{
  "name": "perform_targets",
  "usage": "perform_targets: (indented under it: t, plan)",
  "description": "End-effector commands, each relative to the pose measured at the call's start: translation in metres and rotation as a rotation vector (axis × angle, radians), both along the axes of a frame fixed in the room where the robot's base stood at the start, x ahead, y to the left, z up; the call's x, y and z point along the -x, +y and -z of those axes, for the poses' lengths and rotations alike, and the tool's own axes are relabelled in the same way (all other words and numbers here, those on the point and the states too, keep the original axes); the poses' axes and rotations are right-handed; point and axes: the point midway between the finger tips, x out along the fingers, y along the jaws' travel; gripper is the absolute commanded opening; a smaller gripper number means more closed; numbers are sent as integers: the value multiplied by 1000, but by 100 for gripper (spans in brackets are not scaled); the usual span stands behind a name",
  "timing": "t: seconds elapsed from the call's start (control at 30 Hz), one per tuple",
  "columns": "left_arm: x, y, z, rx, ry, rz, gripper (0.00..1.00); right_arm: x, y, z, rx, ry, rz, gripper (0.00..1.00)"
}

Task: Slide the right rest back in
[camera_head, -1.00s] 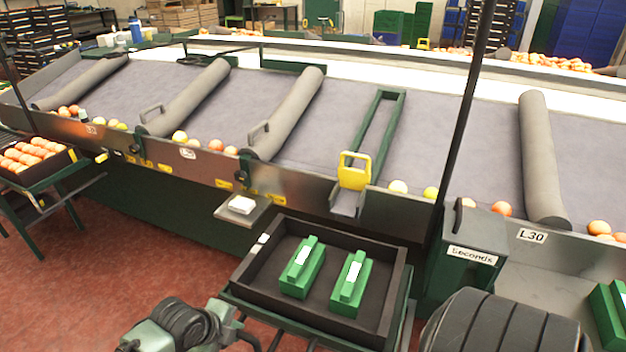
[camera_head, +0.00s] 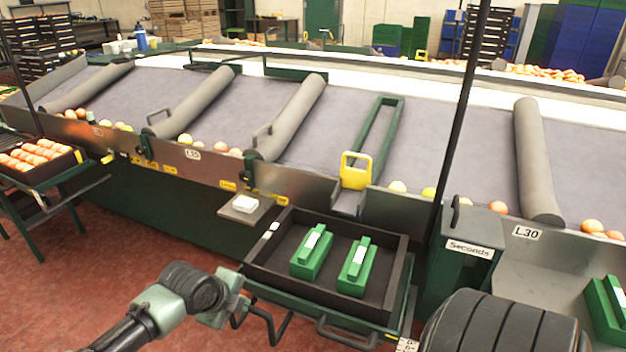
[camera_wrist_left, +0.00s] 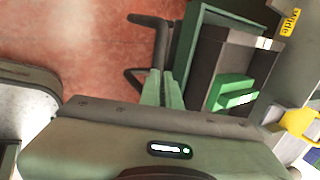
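A dark crate (camera_head: 262,252) with two green boxes (camera_head: 311,252) sits on a green stand under the sorting line. Two dark bent bars, which look like the rests, stick out from the stand's front. The left bar (camera_head: 280,332) is beside my left gripper (camera_head: 238,300); the right bar (camera_head: 350,336) lies farther right, close to the stand's edge. In the left wrist view, one dark bent bar (camera_wrist_left: 160,38) passes just beyond my left fingers (camera_wrist_left: 161,78), which are close together. Whether they touch or hold it is unclear. My right gripper is not in view.
A yellow handle (camera_head: 355,171) is on the line's front edge. Red floor at lower left is open.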

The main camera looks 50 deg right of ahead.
Motion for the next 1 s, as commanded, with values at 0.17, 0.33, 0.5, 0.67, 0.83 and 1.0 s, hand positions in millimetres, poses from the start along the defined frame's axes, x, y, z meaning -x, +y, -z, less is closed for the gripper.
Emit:
perform_targets:
  t: [0.17, 0.33, 0.5, 0.67, 0.83, 1.0]
  plan:
    - [-1, 1, 37, -5, 1, -3, 55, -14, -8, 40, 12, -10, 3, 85]
    - [-1, 2, 38, -8, 3, -4, 55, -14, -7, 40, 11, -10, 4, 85]
    - [-2, 3, 38, -8, 3, -4, 55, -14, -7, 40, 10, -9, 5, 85]
    - [-2, 3, 39, -9, 2, -4, 55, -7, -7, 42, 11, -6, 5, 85]
    - [-1, 3, 25, -9, 2, -4, 55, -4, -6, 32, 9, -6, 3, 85]
    - [-1, 4, 12, -9, 2, -4, 55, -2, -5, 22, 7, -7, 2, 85]
